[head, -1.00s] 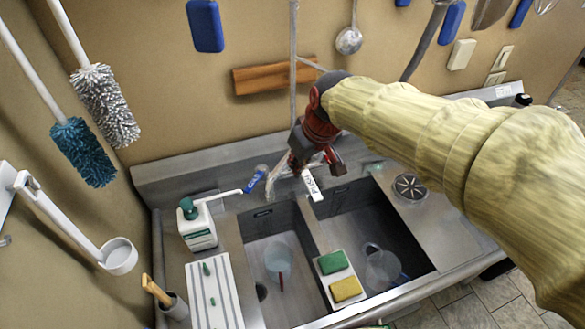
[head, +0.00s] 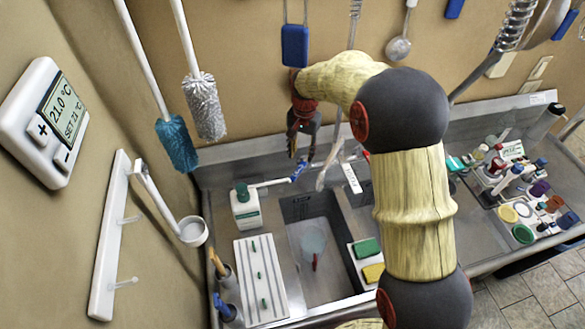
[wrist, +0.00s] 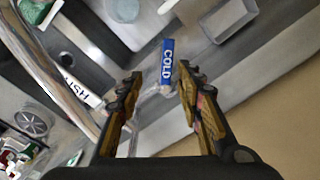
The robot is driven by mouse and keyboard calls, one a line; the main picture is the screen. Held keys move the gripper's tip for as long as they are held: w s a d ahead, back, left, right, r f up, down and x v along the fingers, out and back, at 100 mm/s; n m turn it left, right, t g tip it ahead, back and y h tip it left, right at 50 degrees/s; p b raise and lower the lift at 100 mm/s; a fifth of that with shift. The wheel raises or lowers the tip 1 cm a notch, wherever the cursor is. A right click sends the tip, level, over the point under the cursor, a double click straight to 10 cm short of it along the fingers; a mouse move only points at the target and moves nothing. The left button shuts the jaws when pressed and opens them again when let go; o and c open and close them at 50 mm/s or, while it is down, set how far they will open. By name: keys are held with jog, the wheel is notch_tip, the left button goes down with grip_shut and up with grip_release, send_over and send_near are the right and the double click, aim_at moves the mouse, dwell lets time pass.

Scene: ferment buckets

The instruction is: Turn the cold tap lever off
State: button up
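The cold tap lever (head: 299,170) is a small blue handle behind the left sink basin. In the wrist view the blue lever (wrist: 167,62) reads "COLD" and lies just ahead of the gap between my fingertips. My gripper (head: 304,148) is above and behind the lever in the head view. Its two fingers (wrist: 159,80) are apart with nothing held between them. I cannot tell whether a finger touches the lever. The tap's spout (head: 328,168) and a white lettered lever (head: 351,178) are to the right.
A white soap bottle (head: 245,206) with a long nozzle stands left of the tap. The left basin (head: 320,275) holds a clear vessel. Green and yellow sponges lie right of it. Brushes and a blue block (head: 295,45) hang on the wall close to my arm.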

aim_at(296, 174)
jog(key=shift+m+g, duration=0.3)
jog(key=shift+m, duration=0.2)
jog(key=f, duration=0.1)
jog(key=a+f, duration=0.1)
jog(key=w+a+f, duration=0.1)
jog(key=shift+f, duration=0.25)
jog(key=shift+f+p, duration=0.55)
jog(key=shift+f, duration=3.4)
jog(key=shift+c, duration=1.4)
grip_shut()
